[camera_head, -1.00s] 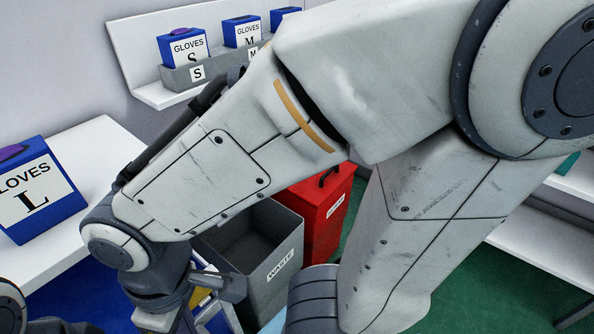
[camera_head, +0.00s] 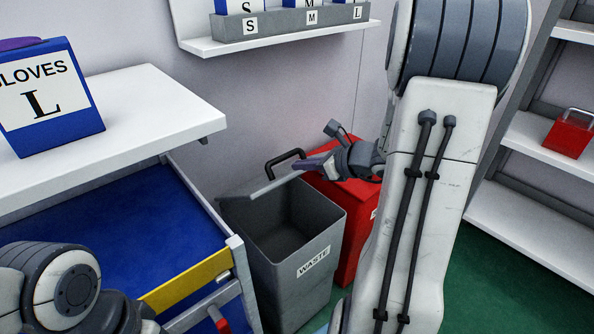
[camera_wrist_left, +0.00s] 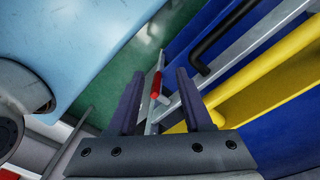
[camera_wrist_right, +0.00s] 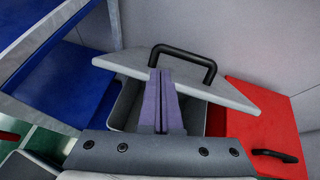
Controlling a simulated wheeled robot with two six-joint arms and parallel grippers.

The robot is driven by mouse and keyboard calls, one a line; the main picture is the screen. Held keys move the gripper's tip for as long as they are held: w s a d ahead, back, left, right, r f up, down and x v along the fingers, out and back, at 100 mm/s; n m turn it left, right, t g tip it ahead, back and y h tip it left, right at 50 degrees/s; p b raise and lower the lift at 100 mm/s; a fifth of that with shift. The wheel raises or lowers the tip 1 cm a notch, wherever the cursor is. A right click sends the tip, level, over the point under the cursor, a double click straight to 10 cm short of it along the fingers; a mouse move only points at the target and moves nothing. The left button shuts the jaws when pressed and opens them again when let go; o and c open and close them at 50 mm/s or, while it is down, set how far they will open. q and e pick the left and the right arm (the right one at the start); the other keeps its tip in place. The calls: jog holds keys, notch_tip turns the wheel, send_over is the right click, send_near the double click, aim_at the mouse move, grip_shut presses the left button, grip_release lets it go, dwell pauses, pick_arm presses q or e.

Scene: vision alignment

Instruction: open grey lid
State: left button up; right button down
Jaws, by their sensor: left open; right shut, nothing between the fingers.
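The grey bin (camera_head: 297,268) labelled WASTE stands on the floor with its dark inside showing. Its grey lid (camera_head: 262,189), with a black handle (camera_head: 285,158), is tilted up at the back, seen nearly edge-on. In the right wrist view the lid (camera_wrist_right: 215,88) slants above the bin's opening. My right gripper (camera_head: 312,164) is shut and empty, its purple fingers at the lid near the handle; I cannot tell whether they touch it. My left gripper (camera_wrist_left: 156,82) is open and empty beside a yellow-edged blue cart, with the bin out of that view.
A red bin (camera_head: 352,190) stands right behind the grey bin. A blue cart (camera_head: 120,235) with a yellow bar (camera_head: 187,280) is on the left, below a white shelf (camera_head: 160,110) holding a glove box (camera_head: 50,98). Shelving (camera_head: 530,225) stands at the right.

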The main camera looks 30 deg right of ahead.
jog(key=d+f+m+t+h, duration=0.1)
jog(key=d+m+h, duration=0.15)
jog(key=d, duration=0.35)
jog(key=shift+m+y, duration=0.25)
jog(key=shift+m, duration=0.1)
jog(key=b+x, duration=0.1)
jog(key=x, duration=0.8)
jog(key=shift+a+f, duration=0.15)
